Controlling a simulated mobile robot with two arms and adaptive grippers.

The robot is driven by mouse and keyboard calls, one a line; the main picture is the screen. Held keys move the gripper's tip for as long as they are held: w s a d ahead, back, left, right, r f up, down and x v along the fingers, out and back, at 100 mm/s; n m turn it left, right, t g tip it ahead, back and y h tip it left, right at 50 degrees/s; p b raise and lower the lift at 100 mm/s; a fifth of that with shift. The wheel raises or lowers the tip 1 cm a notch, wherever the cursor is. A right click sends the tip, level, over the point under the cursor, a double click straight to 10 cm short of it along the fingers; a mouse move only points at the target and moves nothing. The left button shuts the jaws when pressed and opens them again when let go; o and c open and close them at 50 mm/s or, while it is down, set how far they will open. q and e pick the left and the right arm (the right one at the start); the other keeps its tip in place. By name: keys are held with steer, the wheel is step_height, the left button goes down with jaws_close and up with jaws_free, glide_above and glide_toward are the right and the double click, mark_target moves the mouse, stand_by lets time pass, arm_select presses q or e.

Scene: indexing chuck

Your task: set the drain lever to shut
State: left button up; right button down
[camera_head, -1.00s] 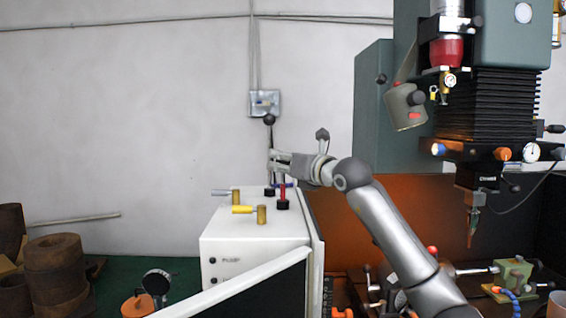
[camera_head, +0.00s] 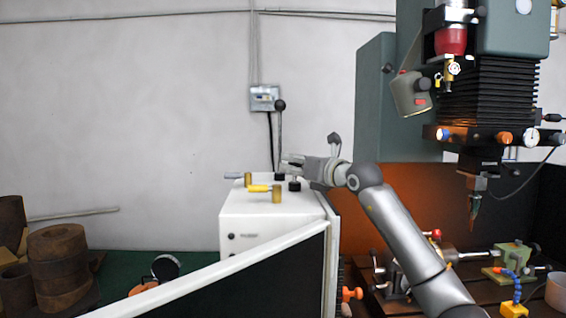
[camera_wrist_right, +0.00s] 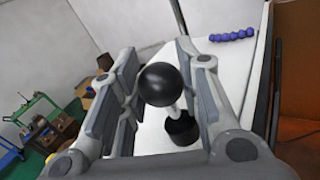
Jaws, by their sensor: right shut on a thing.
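A white cabinet (camera_head: 265,241) bears several levers and handles on its top; I cannot read which is the drain lever. My right gripper (camera_head: 288,160) is over its back right part, above a black lever base (camera_head: 295,185). In the right wrist view, a black ball knob (camera_wrist_right: 166,84) on a short pale shaft stands between the fingers, above its black base (camera_wrist_right: 182,129). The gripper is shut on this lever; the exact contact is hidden. A tall lever with a black ball (camera_head: 280,104) stands just behind the gripper. My left gripper is not in view.
A yellow handle (camera_head: 259,188) and a grey handle (camera_head: 233,175) on brass posts stand left of the gripper. A large milling machine (camera_head: 500,100) stands to the right.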

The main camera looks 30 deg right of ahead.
steer(key=shift+a+f, duration=0.15)
steer(key=shift+f, duration=0.2)
steer(key=c, duration=1.3)
jaws_free()
steer(key=shift+c, duration=0.2)
steer(key=o, duration=0.3)
steer(key=shift+r, duration=0.1)
steer(key=s, duration=0.7)
steer(key=s+d, duration=0.1)
steer(key=s, duration=0.2)
steer(key=shift+s, duration=0.4)
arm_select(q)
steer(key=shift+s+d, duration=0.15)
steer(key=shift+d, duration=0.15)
arm_select(e)
steer(key=shift+s+a, duration=0.1)
steer(key=shift+s, duration=0.55)
